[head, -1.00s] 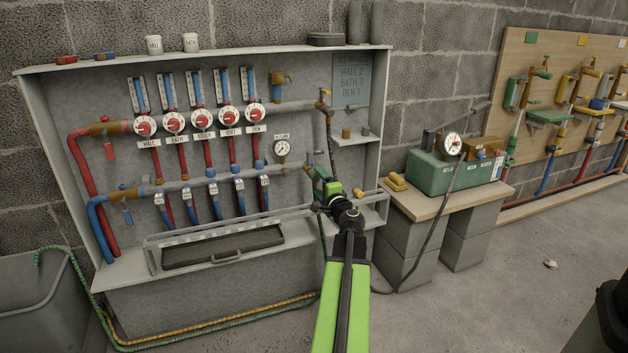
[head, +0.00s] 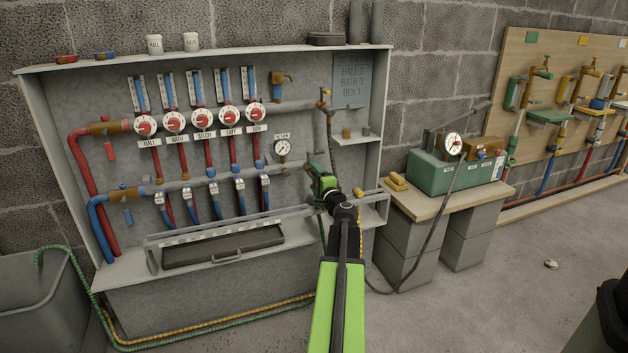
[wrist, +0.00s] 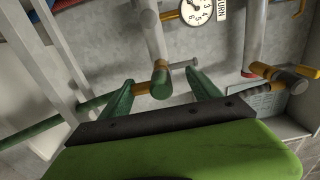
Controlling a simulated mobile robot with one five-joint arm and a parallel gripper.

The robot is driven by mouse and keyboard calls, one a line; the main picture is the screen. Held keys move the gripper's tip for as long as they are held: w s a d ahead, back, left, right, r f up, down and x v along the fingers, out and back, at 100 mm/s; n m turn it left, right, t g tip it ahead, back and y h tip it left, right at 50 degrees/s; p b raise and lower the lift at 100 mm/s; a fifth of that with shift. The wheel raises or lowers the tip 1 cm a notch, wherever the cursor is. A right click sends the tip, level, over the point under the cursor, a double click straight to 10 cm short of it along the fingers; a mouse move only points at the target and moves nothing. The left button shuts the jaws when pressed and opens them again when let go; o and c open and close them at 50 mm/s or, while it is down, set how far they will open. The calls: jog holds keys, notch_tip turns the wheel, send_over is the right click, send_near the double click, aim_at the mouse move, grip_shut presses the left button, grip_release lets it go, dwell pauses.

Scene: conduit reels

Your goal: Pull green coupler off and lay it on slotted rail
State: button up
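In the wrist view the green coupler (wrist: 161,88) sits on the end of a grey pipe (wrist: 152,38), beside a small brass fitting. My gripper (wrist: 160,80) is open, with one green finger on each side of the coupler and a visible gap on both sides. In the head view my gripper (head: 320,178) is at the right part of the grey cabinet and hides the coupler. The slotted rail (head: 215,234) runs along the cabinet's lower front, left of my gripper.
A pressure gauge (head: 282,147) is close to the left of my gripper. A small shelf (head: 352,140) is above right. A bench with a green box (head: 440,172) stands to the right.

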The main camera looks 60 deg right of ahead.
jog(key=shift+f, duration=0.15)
dwell(0.5)
jog(key=shift+d+f, duration=0.1)
jog(key=shift+d, duration=0.05)
grip_shut()
jog(key=shift+w, duration=0.1)
grip_release()
jog(key=shift+r, duration=0.25)
jog(key=shift+f, duration=0.1)
